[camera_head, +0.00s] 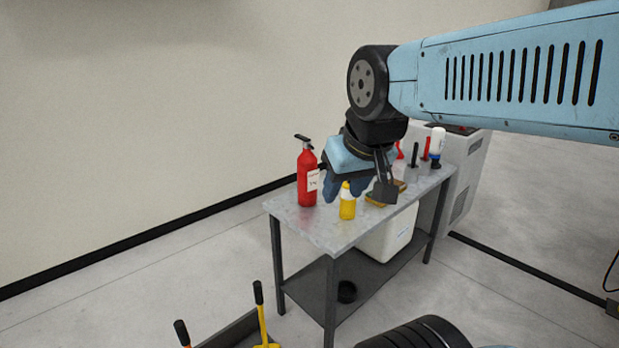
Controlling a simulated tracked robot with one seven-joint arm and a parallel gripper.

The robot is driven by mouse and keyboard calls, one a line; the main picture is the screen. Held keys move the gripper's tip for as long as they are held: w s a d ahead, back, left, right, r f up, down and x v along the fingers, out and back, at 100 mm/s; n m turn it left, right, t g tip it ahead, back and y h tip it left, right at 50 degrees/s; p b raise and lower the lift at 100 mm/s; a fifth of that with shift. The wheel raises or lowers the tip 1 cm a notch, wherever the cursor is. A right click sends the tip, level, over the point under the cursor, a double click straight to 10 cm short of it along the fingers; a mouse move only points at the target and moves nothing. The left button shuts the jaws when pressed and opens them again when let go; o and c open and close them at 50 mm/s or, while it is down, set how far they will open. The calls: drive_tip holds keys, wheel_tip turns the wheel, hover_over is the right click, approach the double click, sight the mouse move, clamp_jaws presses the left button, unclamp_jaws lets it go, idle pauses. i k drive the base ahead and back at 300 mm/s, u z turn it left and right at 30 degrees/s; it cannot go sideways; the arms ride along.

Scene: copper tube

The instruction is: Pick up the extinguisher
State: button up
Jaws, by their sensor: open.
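The red extinguisher (307,185) stands upright on the left end of the grey metal table (318,235). It has a black handle on top and a white label on its side. My gripper (358,195) is open and empty, pointing down over the middle of the table. It is to the right of the extinguisher and apart from it. The extinguisher is in plain view, with only its right lower edge close to my gripper in the picture.
A yellow bottle (347,207) stands near the front edge, just below my gripper. A white-and-blue bottle (437,143) and some red and black tools stand at the right end. A white container (388,238) sits on the lower shelf. A wall is behind the table.

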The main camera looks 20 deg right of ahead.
sight(308, 172)
drive_tip(key=u, duration=0.15)
drive_tip(key=i, duration=0.9)
drive_tip(key=z, duration=0.1)
